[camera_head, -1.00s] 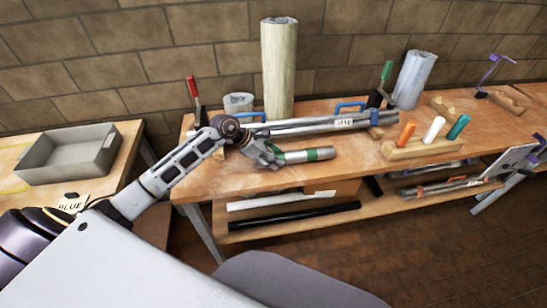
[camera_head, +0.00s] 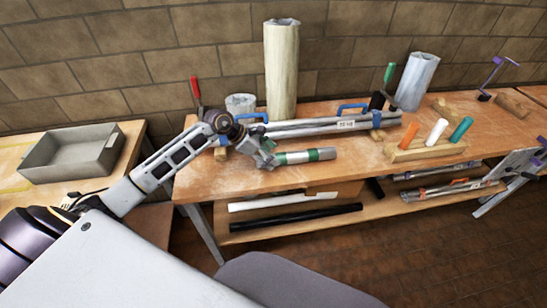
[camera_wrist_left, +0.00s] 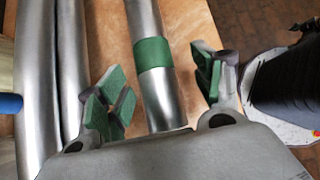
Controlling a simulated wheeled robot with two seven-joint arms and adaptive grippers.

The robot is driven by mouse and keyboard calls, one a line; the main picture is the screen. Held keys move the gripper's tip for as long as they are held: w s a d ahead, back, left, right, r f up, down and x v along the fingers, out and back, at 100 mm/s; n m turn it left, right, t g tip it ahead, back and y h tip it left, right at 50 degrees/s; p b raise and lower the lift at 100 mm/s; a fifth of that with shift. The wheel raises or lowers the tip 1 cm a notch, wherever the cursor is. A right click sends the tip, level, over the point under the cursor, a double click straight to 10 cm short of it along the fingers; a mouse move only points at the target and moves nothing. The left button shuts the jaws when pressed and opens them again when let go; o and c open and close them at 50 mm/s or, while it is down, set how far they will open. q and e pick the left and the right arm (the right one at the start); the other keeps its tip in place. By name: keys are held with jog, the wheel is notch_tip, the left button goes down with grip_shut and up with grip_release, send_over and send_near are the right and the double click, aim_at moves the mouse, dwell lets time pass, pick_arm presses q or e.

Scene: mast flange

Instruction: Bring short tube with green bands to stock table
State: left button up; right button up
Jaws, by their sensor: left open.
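A short metal tube with a green band (camera_head: 298,157) lies on the wooden workbench (camera_head: 225,180), near its front edge. My left gripper (camera_head: 271,159) is open at the tube's left end. In the left wrist view, the tube (camera_wrist_left: 165,100) runs between the spread green-padded fingers of the gripper (camera_wrist_left: 158,86), with gaps on both sides. One green band (camera_wrist_left: 152,53) shows there beyond the fingertips; the tube's near end is hidden behind the gripper body. A second table (camera_head: 20,195) stands at the left; no sign shows which one is the stock table. My right gripper is out of view.
Long metal tubes (camera_head: 310,127) with blue clamps lie just behind the short tube. A grey bin (camera_head: 70,155) sits on the left table. A wooden block with coloured pegs (camera_head: 425,147) stands to the right. A tall roll (camera_head: 282,70) stands behind. A gap separates the tables.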

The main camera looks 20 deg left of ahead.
pick_arm(q)
jog(key=v, duration=0.9)
jog(key=shift+s+d, duration=0.1)
dwell(1.2)
